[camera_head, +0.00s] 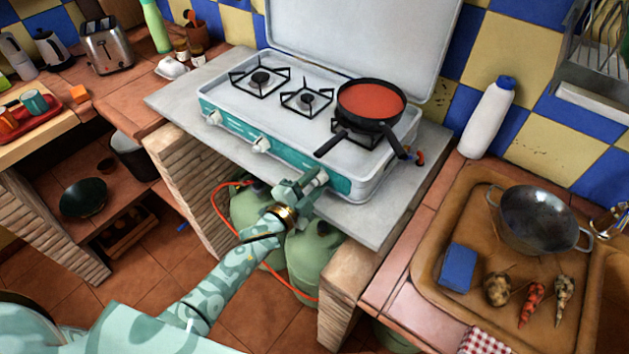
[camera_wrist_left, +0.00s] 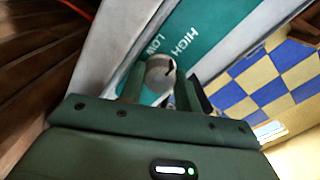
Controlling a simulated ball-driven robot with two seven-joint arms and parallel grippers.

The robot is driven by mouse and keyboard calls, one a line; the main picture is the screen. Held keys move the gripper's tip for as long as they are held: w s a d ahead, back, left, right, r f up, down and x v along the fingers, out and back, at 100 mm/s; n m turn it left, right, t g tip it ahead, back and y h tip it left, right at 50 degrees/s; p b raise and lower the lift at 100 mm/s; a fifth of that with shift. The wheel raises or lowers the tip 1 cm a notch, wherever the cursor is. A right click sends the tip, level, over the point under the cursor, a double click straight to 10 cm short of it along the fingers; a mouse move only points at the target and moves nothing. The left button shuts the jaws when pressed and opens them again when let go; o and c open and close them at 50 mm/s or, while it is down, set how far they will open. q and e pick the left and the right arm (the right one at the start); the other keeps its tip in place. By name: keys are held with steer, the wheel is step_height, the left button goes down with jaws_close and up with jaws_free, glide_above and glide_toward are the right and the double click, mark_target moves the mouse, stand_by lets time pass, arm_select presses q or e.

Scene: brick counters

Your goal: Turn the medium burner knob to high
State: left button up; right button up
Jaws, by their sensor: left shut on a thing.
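The white camping stove (camera_head: 300,130) has a teal front panel with three white knobs: a left one (camera_head: 213,118), a middle one (camera_head: 261,146) and a right one (camera_head: 318,178). My left gripper (camera_head: 308,184) is at the right knob. In the left wrist view, a round whitish knob (camera_wrist_left: 161,72) with a dark mark sits between my left gripper's fingers (camera_wrist_left: 162,88), which are shut on it. Beside it the teal panel (camera_wrist_left: 200,45) reads HIGH and LOW. My right gripper is not in view.
A black pan (camera_head: 371,104) with red content stands on the right burner, its handle over the front edge. Green gas bottles (camera_head: 312,255) with an orange hose stand under the stove. A white bottle (camera_head: 487,117) stands behind.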

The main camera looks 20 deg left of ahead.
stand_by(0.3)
arm_select(q)
steer(key=o, duration=1)
